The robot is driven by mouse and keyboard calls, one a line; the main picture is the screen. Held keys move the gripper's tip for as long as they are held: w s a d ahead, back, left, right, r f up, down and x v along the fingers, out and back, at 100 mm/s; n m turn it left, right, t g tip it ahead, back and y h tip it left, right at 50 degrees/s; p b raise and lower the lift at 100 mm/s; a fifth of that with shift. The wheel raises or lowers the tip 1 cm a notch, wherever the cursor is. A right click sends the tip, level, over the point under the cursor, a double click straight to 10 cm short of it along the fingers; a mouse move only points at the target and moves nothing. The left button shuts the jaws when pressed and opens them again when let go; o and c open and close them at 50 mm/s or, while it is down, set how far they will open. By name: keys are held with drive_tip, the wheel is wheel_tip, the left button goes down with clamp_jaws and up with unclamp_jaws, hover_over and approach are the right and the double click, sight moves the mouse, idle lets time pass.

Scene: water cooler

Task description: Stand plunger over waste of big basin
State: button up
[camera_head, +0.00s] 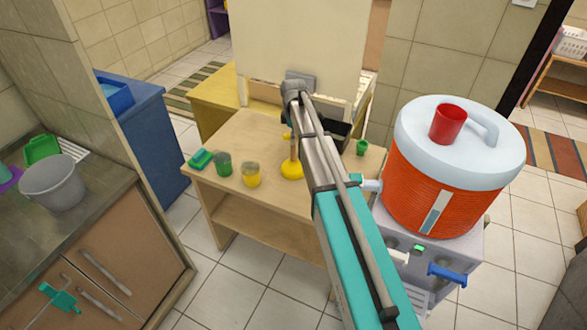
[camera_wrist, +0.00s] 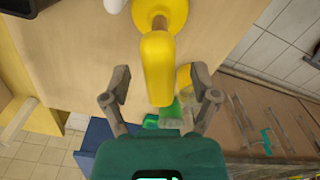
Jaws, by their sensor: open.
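The yellow plunger (camera_head: 291,170) stands upright on the wooden table, cup down, partly hidden by my arm. In the wrist view its yellow handle (camera_wrist: 157,68) points toward the camera, with the round yellow cup beyond it at the top. My gripper (camera_wrist: 161,74) is open; its two fingers are on either side of the handle, with visible gaps. In the head view the gripper is largely hidden by my arm. A blue basin (camera_head: 114,96) sits in the blue cabinet at the left. No waste opening is visible, and I cannot tell which basin is the big one.
The wooden table (camera_head: 240,137) also holds a green sponge (camera_head: 201,160), a green cup (camera_head: 223,163) and a yellow cup (camera_head: 251,174). An orange water cooler (camera_head: 445,185) with a red cup on its lid stands right. A grey bucket (camera_head: 54,183) stands on the left counter.

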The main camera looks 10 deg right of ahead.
drive_tip(key=shift+f, duration=0.4)
idle(0.3)
clamp_jaws()
